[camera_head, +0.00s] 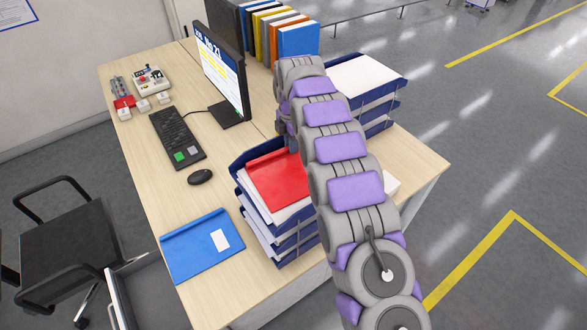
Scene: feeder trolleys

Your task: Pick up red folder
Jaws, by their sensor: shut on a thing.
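The red folder (278,178) lies tilted on white papers at the top of a dark blue stacked letter tray (243,172) on the desk. My grey and purple arm reaches up over the desk and bends down at its far end. My gripper (291,144) is at the folder's far right corner, mostly hidden behind my arm. It is shut on the red folder. The fingertips and the folder's right edge are hard to see.
A blue folder (202,245), mouse (201,177), keyboard (177,137) and monitor (222,75) are on the desk (150,195). Several binders (298,40) and another letter tray (378,103) stand behind. A chair (65,240) and open drawer (150,295) are at left. Floor at right is clear.

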